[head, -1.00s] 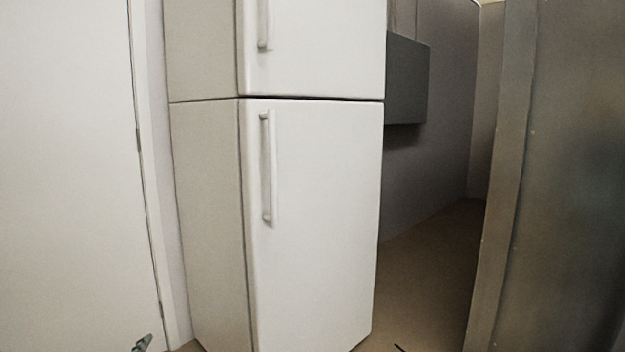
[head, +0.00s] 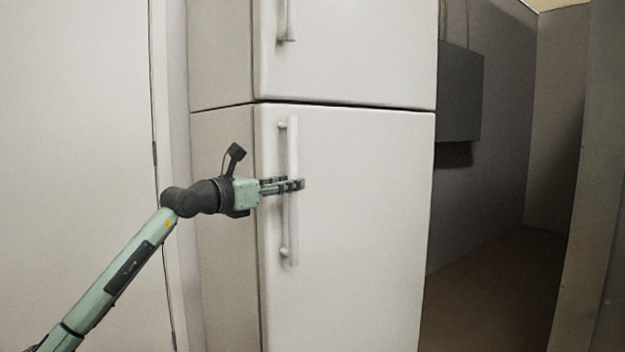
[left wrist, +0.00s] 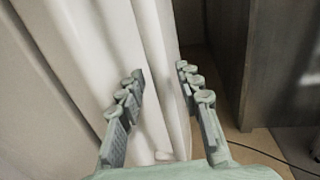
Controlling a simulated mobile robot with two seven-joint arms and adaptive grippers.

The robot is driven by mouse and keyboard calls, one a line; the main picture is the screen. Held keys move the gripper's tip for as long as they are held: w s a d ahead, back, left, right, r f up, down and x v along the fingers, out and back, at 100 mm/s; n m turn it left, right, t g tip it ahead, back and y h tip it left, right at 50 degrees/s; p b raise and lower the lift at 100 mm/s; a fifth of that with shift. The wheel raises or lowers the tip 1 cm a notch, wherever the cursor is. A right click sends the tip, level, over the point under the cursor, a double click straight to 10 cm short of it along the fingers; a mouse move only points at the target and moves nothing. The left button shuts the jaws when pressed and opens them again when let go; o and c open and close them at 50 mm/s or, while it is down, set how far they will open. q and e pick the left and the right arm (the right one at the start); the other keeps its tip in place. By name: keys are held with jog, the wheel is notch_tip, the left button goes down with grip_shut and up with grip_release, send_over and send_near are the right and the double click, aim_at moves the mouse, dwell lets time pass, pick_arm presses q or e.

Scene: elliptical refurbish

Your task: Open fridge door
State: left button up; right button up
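The white fridge has a lower door (head: 365,230) that sits flush with its body and looks closed. A vertical white bar handle (head: 290,225) runs along that door's left side. My left gripper (head: 300,185) reaches in from the left at about the middle of the handle. In the left wrist view the handle (left wrist: 160,100) passes between the two open fingers of the left gripper (left wrist: 161,70). I cannot tell whether either finger touches it. My right gripper is in neither view.
The upper fridge door (head: 360,55) is closed, with its own handle (head: 287,20). A white room door (head: 75,150) stands at the left. A grey panel (head: 600,240) stands at the right. Open floor (head: 490,300) shows between fridge and panel.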

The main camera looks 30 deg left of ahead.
pick_arm(q)
jog(key=w, duration=0.2)
jog(key=w+d+p, duration=0.1)
jog(key=w, duration=0.2)
jog(key=shift+w+d, duration=0.15)
jog(key=shift+w, duration=0.2)
grip_shut()
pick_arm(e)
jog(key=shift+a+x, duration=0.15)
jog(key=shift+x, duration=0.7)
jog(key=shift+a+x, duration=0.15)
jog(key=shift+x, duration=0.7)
